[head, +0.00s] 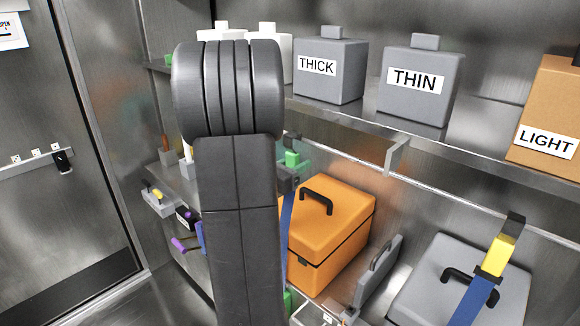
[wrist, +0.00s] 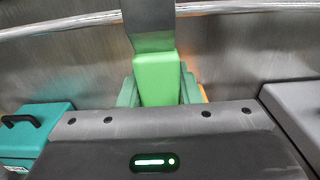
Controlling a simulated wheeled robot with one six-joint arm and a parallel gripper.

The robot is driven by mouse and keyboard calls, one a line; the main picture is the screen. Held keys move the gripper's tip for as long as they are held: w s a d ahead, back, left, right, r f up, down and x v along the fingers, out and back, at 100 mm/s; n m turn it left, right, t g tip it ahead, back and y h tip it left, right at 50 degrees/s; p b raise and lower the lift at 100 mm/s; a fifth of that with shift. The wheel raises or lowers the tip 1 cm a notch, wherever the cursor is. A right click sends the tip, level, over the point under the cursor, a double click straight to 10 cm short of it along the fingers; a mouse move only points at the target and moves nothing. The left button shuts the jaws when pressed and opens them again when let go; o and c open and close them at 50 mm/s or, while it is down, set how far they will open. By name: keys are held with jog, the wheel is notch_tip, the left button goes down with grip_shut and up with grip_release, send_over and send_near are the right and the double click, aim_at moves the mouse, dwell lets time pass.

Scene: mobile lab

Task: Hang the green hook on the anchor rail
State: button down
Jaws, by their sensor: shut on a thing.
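The green hook (wrist: 157,78) has a bright green block and a flat steel upper part. My gripper (wrist: 158,92) is shut on its green block, with a jaw on either side. The steel part rises in front of the anchor rail (wrist: 245,8); whether it is hooked over the rail cannot be told. In the head view, the green hook (head: 292,158) shows just right of my arm, with a blue strap below it. My arm hides most of the gripper there. The anchor rail (head: 465,196) runs along the wall below the shelf.
A yellow hook (head: 501,250) with a blue strap hangs at the rail's right. An orange case (head: 333,228) and a grey case (head: 450,285) stand below. The shelf (head: 480,148) above holds THICK (head: 330,85), THIN (head: 420,100) and LIGHT (head: 545,100) containers. A teal case (wrist: 32,130) is at left in the wrist view.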

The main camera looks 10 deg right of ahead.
jog(key=w+d, duration=0.1)
jog(key=w+d+f, duration=0.1)
jog(key=d, duration=0.1)
jog(key=shift+w+b, duration=0.25)
jog(key=shift+b, duration=0.05)
jog(key=shift+d+f, duration=0.1)
dwell(0.5)
jog(key=c, duration=1)
grip_release()
jog(key=shift+o, duration=0.2)
jog(key=b+v, duration=0.3)
jog(key=v, duration=1.1)
